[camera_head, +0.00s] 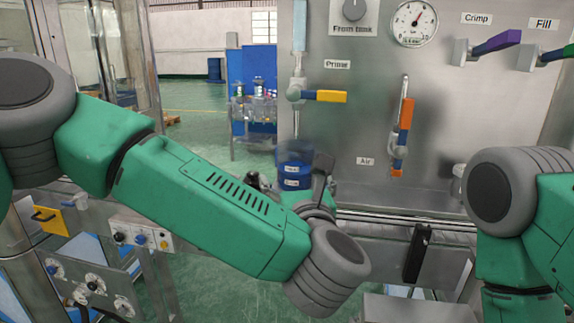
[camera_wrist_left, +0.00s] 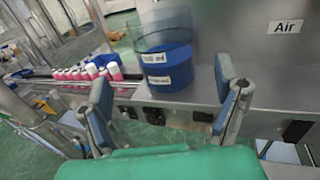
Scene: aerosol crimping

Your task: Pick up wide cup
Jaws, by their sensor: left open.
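The wide cup (camera_head: 293,170) has a blue lower part with two white labels and a clear upper part. In the head view it stands before the grey panel, with its lower end partly hidden by my left gripper (camera_head: 289,176). In the left wrist view the cup (camera_wrist_left: 166,68) shows upright beyond and between the two spread fingers of the left gripper (camera_wrist_left: 164,76). The fingers look apart from it on both sides, and nothing is held. My right arm shows at the right of the head view, but its gripper is not in view.
The grey panel (camera_head: 375,130) carries a yellow-handled valve (camera_head: 325,96), an orange-handled valve (camera_head: 404,118) and a gauge (camera_head: 414,23). A black handle (camera_head: 418,252) is at the front rail. Several pink, white-capped cans (camera_wrist_left: 92,71) stand left of the cup in the wrist view.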

